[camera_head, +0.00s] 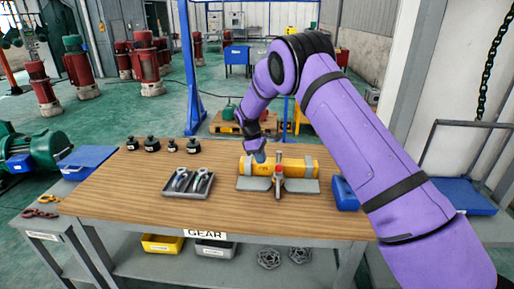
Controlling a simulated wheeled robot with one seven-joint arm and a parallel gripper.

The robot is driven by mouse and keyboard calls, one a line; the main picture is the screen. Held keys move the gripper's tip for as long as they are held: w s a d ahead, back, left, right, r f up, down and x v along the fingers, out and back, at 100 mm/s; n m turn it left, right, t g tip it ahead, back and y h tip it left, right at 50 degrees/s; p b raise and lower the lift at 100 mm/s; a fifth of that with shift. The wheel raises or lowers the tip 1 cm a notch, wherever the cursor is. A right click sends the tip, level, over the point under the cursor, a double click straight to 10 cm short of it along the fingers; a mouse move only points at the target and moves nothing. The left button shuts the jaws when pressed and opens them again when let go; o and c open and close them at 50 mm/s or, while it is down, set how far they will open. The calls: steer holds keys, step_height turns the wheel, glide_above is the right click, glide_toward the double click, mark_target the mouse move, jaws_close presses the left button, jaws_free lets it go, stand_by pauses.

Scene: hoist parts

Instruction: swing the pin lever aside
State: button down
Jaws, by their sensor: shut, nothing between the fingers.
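A small upright lever-like part (278,180), grey with reddish ends, stands at the front middle of a yellow block (306,168) on the wooden table; I take it to be the pin lever. The yellow block rests between grey plates (302,186). My gripper (259,157) is at the block's top, just left of the lever's upper end. It is shut with nothing in it. Its fingertips are small here, and I cannot tell whether they touch the block or the lever.
A grey tray (202,193) with shackle-like parts lies left of the block. Several dark weights (152,144) stand at the table's back left. A blue box (343,194) is close on the right. The table's front left (130,205) is bare.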

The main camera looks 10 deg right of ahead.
steer(key=shift+s+d+f, duration=0.15)
steer(key=shift+s+d, duration=0.35)
steer(key=shift+d, duration=0.35)
steer(key=shift+s+d+f, duration=0.15)
steer(key=shift+s+d, duration=0.3)
steer(key=shift+d, duration=0.4)
steer(key=shift+s+d, duration=0.1)
steer(key=shift+d, duration=0.05)
steer(key=d+n, duration=0.1)
steer(key=s+d+n, duration=0.1)
steer(key=d+n+t, duration=0.1)
steer(key=n, duration=0.1)
steer(key=shift+s+d, duration=0.2)
steer(key=shift+s, duration=0.1)
steer(key=shift+w+d+n+t+y, duration=0.15)
steer(key=shift+w+d+n+t, duration=0.55)
steer(key=shift+d+n, duration=1.4)
steer(key=shift+w+d+n+t+y, duration=0.2)
steer(key=shift+w+d+n+t, duration=0.45)
steer(key=shift+d+n, duration=1.45)
steer(key=shift+w+d+n+t+y, duration=0.15)
steer(key=shift+w+d+n+t, duration=0.2)
steer(key=shift+w+d+n, duration=1.2)
steer(key=shift+s+d+n, duration=0.3)
steer(key=shift+s+n, duration=0.25)
steer(key=shift+n, duration=0.2)
